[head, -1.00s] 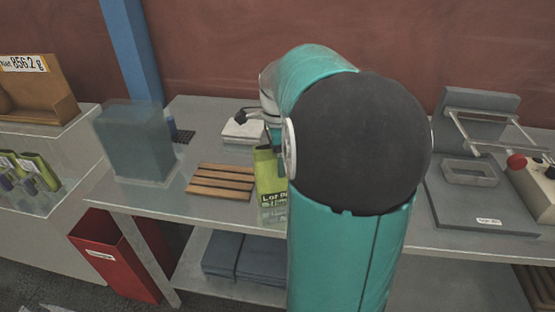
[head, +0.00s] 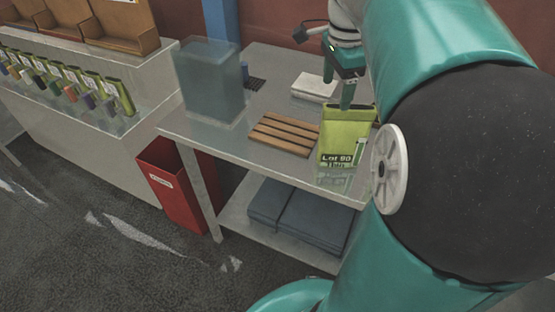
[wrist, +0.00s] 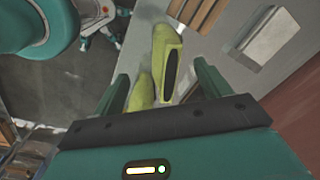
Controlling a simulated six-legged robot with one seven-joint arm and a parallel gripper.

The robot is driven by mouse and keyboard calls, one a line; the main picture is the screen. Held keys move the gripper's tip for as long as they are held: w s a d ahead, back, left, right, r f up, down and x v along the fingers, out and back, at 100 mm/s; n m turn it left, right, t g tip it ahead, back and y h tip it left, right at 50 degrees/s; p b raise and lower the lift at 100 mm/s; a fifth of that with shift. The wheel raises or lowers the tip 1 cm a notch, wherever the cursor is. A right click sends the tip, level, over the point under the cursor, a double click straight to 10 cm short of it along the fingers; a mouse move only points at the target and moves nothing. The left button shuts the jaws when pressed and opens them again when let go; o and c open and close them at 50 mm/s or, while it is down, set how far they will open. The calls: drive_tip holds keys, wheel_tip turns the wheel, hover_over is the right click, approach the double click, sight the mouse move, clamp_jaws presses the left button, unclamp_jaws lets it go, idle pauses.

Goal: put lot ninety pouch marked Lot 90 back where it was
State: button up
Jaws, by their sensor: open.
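The Lot 90 pouch (head: 343,140), yellow-green with a dark label, stands on the grey bench at the right of a slatted wooden rack. My gripper (head: 347,92) is just above and behind its top edge in the head view. In the wrist view my gripper (wrist: 160,84) is open, its two fingers apart. A yellow-green shape with a dark strip (wrist: 166,60) lies between and beyond the fingers, with a second yellow-green shape (wrist: 142,95) beside it. I cannot tell which of them is the labelled pouch. No grip on either shows.
The wooden rack (head: 284,134) and a translucent grey box (head: 208,80) stand on the bench. A white pad (head: 314,86) lies behind. A row of several similar pouches (head: 62,80) stands on the left counter. A red bin (head: 180,180) is below. Open floor lies at front left.

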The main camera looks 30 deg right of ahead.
drive_tip(key=s+a+f+n+t, duration=0.2)
drive_tip(key=s+a+n, duration=0.3)
drive_tip(key=a+n, duration=0.5)
drive_tip(key=s+a+f+n+t, duration=0.3)
drive_tip(key=s+a+f+n, duration=0.2)
drive_tip(key=a+n, duration=0.5)
drive_tip(key=shift+s+a+n+y, duration=0.3)
drive_tip(key=shift+a, duration=0.6)
drive_tip(key=c, duration=0.9)
drive_tip(key=shift+d, duration=0.15)
drive_tip(key=shift+s+d, duration=0.1)
